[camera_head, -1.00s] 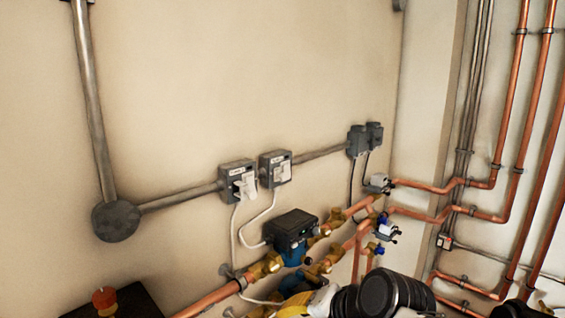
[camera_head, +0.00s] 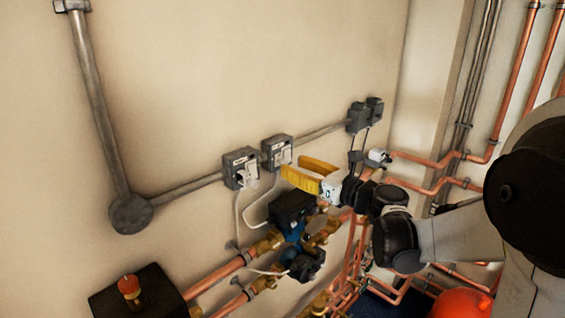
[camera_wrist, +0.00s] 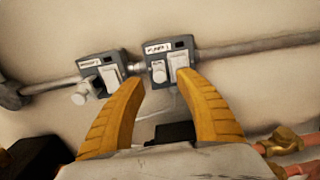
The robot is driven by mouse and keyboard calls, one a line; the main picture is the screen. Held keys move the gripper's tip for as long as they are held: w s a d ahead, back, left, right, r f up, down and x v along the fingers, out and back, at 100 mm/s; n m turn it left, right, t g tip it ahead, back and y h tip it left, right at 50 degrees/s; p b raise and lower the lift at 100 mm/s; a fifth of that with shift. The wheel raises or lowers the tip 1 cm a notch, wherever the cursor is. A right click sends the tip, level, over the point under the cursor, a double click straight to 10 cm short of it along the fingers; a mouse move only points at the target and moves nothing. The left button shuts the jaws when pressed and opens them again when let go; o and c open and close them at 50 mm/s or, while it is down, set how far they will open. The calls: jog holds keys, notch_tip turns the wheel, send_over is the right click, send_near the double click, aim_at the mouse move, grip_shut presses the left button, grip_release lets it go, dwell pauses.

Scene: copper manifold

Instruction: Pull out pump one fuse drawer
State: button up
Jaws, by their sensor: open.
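Two grey fused boxes with white faces sit side by side on the wall conduit. The right box (camera_head: 278,152) has a small label that seems to read pump 1 in the wrist view (camera_wrist: 158,50), with white parts on its face; its fuse drawer looks in place, though details are small. The left box (camera_head: 241,168) has a white part sticking out of its face, also in the wrist view (camera_wrist: 103,72); its label is unclear. My gripper (camera_wrist: 158,80) is open and empty, its yellow fingers just short of and below the right box. It also shows in the head view (camera_head: 288,172).
A dark pump (camera_head: 292,212) with brass valves and copper pipes sits below the boxes. Another pair of grey boxes (camera_head: 365,115) is farther right on the conduit. A dark box with a red knob (camera_head: 129,287) is at lower left. The wall above the boxes is clear.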

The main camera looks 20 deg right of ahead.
aim_at(285, 162)
jog(key=shift+x, duration=1.95)
